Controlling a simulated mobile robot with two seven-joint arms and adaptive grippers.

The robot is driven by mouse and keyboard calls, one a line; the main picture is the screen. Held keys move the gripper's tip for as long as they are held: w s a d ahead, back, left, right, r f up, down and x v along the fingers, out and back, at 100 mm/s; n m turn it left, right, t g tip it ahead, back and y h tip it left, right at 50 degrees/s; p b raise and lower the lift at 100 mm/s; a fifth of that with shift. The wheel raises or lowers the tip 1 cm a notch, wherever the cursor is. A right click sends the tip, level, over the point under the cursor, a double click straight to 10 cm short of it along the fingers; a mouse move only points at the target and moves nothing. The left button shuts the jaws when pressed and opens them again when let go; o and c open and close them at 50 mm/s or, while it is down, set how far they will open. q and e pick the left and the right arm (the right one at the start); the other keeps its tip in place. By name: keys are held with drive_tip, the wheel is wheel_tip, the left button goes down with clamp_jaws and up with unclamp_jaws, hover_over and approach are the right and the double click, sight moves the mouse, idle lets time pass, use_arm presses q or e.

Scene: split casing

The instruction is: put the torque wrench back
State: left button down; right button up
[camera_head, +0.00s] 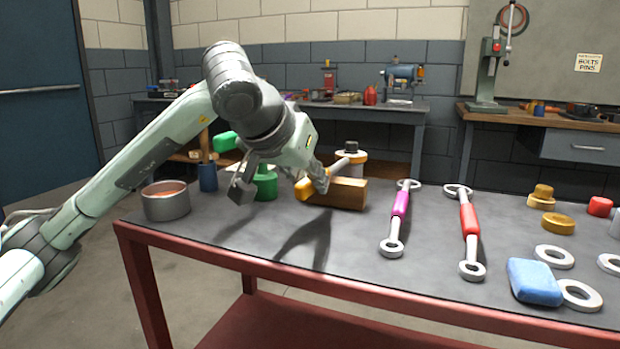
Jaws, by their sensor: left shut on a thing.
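My left gripper (282,187) hangs over the back left of the grey bench, fingers downward. It is shut on a tool with a yellow-orange part (305,188) and a grey shaft (344,163), which I take to be the torque wrench. The gripper's own links hide much of the tool, so the exact grip is unclear. A magenta-handled ring spanner (400,207) and a red-handled one (469,219) lie to the right. My right gripper is not in view.
A grey pot (166,202), a blue cup (207,177) and a green container (264,184) stand at the left. A blue block (534,282), pale rings (554,257) and yellow caps (558,223) lie at the right. The bench (345,255) is clear at front centre.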

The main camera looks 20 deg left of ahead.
use_arm(q)
drive_tip(key=shift+f+b, duration=0.45)
drive_tip(key=shift+f, duration=0.25)
idle(0.5)
drive_tip(key=c, duration=1.4)
unclamp_jaws()
drive_tip(key=shift+o, duration=0.2)
drive_tip(key=shift+r, duration=0.1)
wheel_tip(320, 180, up, 7)
drive_tip(key=p, duration=0.5)
drive_tip(key=shift+r, duration=0.1)
